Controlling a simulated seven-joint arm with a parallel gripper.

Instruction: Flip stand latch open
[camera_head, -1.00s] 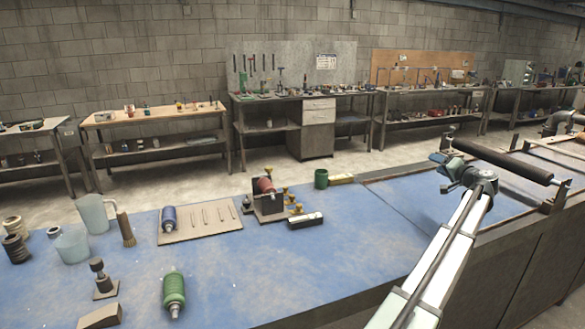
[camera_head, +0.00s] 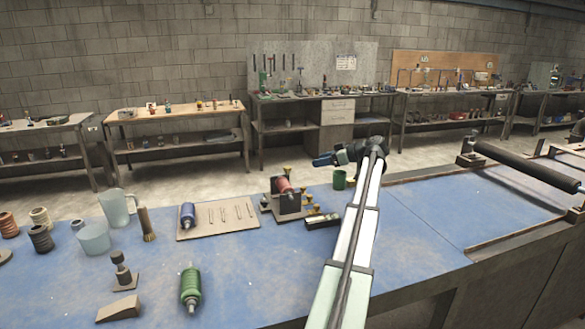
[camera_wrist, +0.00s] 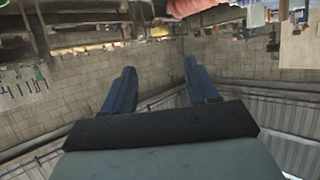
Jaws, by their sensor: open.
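A small dark stand (camera_head: 290,205) holding a red cylinder (camera_head: 284,185) sits near the back edge of the blue bench. Which part is the latch is too small to tell. My gripper (camera_head: 316,162) is above and to the right of the stand, apart from it, pointing left. In the wrist view its two blue fingers (camera_wrist: 160,78) are spread wide with nothing between them. A reddish shape (camera_wrist: 192,6) at that view's top edge may be the cylinder.
The bench's front middle is clear.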

